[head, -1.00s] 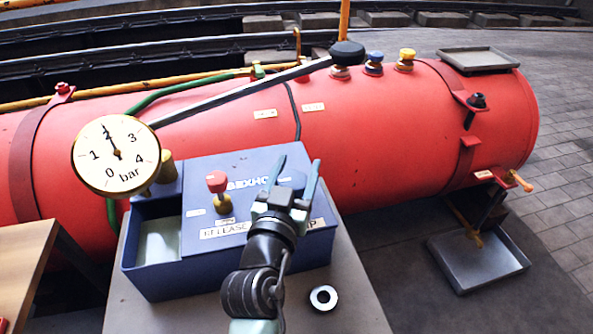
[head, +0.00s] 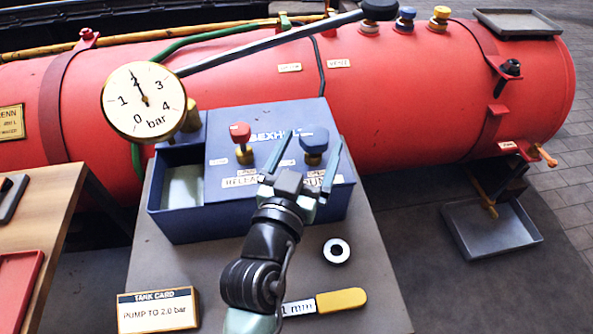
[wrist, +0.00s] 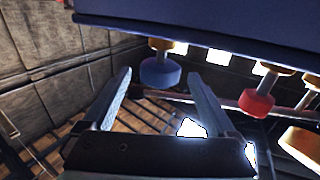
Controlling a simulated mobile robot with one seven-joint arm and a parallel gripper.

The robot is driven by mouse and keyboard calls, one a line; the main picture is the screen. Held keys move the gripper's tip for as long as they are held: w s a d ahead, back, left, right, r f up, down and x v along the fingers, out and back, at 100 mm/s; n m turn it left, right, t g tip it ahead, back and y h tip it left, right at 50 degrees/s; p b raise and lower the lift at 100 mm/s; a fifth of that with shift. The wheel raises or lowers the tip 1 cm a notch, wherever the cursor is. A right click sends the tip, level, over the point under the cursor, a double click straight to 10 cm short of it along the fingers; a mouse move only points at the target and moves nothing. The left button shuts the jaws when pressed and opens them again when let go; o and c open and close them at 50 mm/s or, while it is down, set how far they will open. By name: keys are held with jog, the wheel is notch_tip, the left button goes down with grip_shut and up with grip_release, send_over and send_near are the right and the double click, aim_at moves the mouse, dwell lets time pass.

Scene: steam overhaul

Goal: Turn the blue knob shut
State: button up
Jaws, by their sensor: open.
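The blue knob (head: 313,140) stands on the right side of the blue pump box (head: 180,222). My gripper (head: 311,136) is open and empty, and in the head view its two fingers frame the knob. In the wrist view the knob (wrist: 160,72) shows between and beyond the fingertips (wrist: 160,74); I see no contact. A red knob (head: 240,133) on a brass stem stands left of it, and also shows in the wrist view (wrist: 257,103). A round gauge (head: 143,103) has its needle close to 2 bar.
The red boiler (head: 420,100) lies behind the box, with small blue (head: 405,14) and yellow (head: 440,14) knobs on top.

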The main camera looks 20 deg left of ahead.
jog(key=s, duration=0.7)
jog(key=shift+d, duration=0.35)
jog(key=shift+r, duration=0.1)
jog(key=w+d+r+m+t+h, duration=0.15)
jog(key=d+r, duration=0.25)
jog(key=r, duration=0.6)
jog(key=w+d+r+t, duration=0.3)
jog(key=d+r, duration=0.1)
jog(key=r, duration=0.7)
jog(key=s+d+r+t+p, duration=0.1)
jog(key=s+d+r+t, duration=0.15)
jog(key=r, duration=0.55)
jog(key=s+d+r+t, duration=0.1)
jog(key=s+d+r, duration=0.15)
jog(key=r, duration=0.45)
jog(key=s+d+r+t+p, duration=0.1)
jog(key=s+r, duration=0.2)
jog(key=r, duration=0.5)
notch_tip(320, 180, up, 34)
jog(key=p, duration=3.4)
jog(key=shift+w, duration=0.3)
jog(key=shift+a, duration=0.1)
